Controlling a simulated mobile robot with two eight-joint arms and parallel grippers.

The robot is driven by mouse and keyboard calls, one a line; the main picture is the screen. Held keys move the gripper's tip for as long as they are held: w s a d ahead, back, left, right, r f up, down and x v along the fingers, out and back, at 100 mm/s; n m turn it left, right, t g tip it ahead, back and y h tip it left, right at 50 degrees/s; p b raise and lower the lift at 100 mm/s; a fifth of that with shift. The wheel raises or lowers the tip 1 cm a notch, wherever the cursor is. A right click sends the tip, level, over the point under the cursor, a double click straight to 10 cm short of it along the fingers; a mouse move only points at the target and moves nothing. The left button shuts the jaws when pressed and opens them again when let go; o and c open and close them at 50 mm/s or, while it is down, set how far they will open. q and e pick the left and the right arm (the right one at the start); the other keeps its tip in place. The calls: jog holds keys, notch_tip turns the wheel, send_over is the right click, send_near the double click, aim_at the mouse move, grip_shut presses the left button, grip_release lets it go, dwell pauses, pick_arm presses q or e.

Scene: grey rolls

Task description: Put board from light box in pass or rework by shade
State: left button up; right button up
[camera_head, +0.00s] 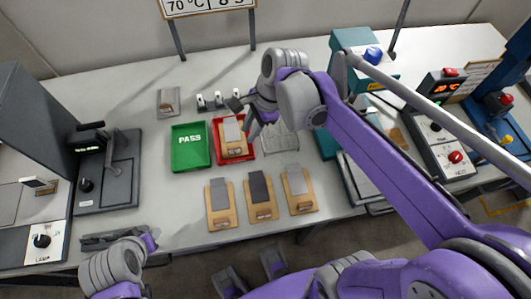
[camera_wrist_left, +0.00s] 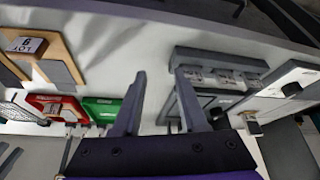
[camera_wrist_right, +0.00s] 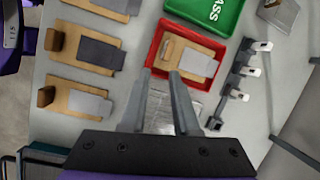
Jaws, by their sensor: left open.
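The green tray marked PASS (camera_head: 191,160) stands mid-table and is empty. A red tray (camera_head: 250,150) beside it holds a wooden board with a light grey plate (camera_head: 233,137); this board also shows in the right wrist view (camera_wrist_right: 195,60). My right gripper (camera_wrist_right: 161,75) is open and empty by the red tray's edge. The light box (camera_head: 38,105) is at the left; a small pale piece with a brown block (camera_head: 40,184) shows inside, too small to identify. My left gripper (camera_wrist_left: 160,75) is open and empty near the table's front edge.
Three wooden boards with grey plates (camera_head: 219,203) (camera_head: 260,197) (camera_head: 298,189) lie in a row before the trays. A clear tray (camera_head: 281,142) is right of the red one. A dark device (camera_head: 108,170) stands beside the light box. Control boxes (camera_head: 440,148) crowd the right.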

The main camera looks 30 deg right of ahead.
pick_arm(q)
jog(key=shift+s, duration=0.1)
pick_arm(e)
jog(key=s+f+n+t+h, duration=0.1)
jog(key=s+f+n, duration=0.1)
jog(key=n, duration=0.3)
jog(key=s+d+f+n+t+h, duration=0.1)
jog(key=s+f+n, duration=0.1)
jog(key=s+n, duration=0.3)
jog(key=s+f+n+t+h, duration=0.1)
jog(key=s+f+n, duration=0.1)
jog(key=s+n, duration=0.2)
jog(key=shift+d+f+n, duration=0.15)
jog(key=shift+d+n, duration=0.25)
jog(key=shift+n, duration=0.8)
jog(key=shift+s+d+f+n+h, duration=0.15)
jog(key=shift+s+f+n+h, duration=0.25)
jog(key=shift+n, duration=0.5)
pick_arm(q)
jog(key=r+p, duration=0.2)
jog(key=w+r+p, duration=0.1)
jog(key=r+p, duration=0.1)
jog(key=shift+r, duration=0.4)
pick_arm(e)
jog(key=shift+t, duration=0.3)
jog(key=r, duration=0.2)
jog(key=w+r, duration=0.1)
jog(key=r, duration=0.2)
